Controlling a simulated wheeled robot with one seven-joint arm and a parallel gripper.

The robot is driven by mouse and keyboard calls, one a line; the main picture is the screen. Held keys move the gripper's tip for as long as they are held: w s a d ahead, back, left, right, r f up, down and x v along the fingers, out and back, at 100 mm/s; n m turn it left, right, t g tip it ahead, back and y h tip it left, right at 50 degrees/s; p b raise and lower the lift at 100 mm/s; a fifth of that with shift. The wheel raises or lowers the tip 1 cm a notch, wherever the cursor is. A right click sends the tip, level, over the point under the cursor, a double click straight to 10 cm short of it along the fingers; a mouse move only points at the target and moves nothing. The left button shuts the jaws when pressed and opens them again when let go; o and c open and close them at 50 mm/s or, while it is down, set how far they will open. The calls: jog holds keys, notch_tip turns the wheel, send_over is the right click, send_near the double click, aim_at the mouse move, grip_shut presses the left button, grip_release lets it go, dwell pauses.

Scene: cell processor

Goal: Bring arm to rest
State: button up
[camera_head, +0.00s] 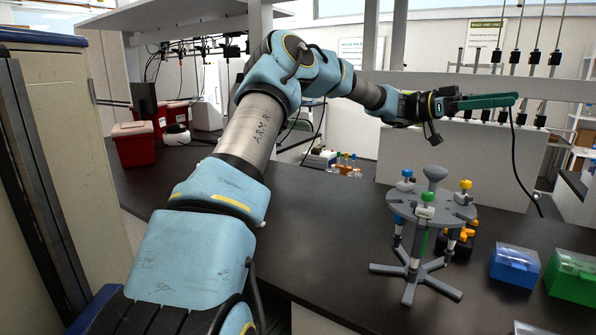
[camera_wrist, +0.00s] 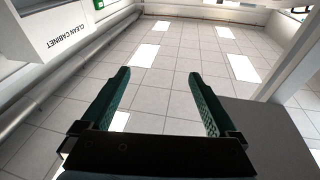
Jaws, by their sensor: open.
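My blue and grey arm (camera_head: 201,244) rises from the bottom left and bends at a high elbow. It then reaches right over the dark bench. My gripper (camera_head: 515,99) is at the right, well above the bench and clear of the objects on it. In the wrist view its two green fingers (camera_wrist: 154,92) stand wide apart with nothing between them. Beyond them the wrist view shows a tiled surface with bright panels. The fingers overlap in the head view, so the gap does not show there.
A grey round rack (camera_head: 424,208) with coloured-top pipettes stands on the dark bench (camera_head: 330,225) below my gripper. A blue box (camera_head: 515,266) and a green box (camera_head: 573,277) sit to its right. Red bins (camera_head: 134,146) stand at the back left. A pale cabinet (camera_head: 65,150) is close at the left.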

jog(key=w+a+f+n+t+h, duration=0.2)
jog(key=w+f+n+t, duration=0.75)
jog(key=t, duration=0.65)
jog(key=w+a+f+n+t+y+b, duration=0.1)
jog(key=w+a+f+n+t+y, duration=0.25)
jog(key=a, duration=0.45)
jog(key=w+a+f+n+t+y, duration=0.3)
jog(key=w+a+f+n+y, duration=0.15)
jog(key=a, duration=0.45)
jog(key=s+a+f+n+g+y, duration=0.1)
jog(key=s+a+f+n+y, duration=0.2)
jog(key=a, duration=0.6)
jog(key=s+a+f+n+g+y, duration=0.1)
jog(key=s+a+f+n+y, duration=0.15)
jog(key=s+a+f, duration=0.45)
jog(key=s+a+f+n+g+y, duration=0.1)
jog(key=s+a+g, duration=0.1)
jog(key=s+a, duration=0.4)
jog(key=s+a+f+n+g+y+b, duration=0.1)
jog(key=s+a+f+n+g+y, duration=0.1)
jog(key=s+a, duration=0.5)
jog(key=s+g, duration=0.1)
jog(key=s, duration=0.1)
jog(key=shift+s+a, duration=0.15)
jog(key=shift+s, duration=0.25)
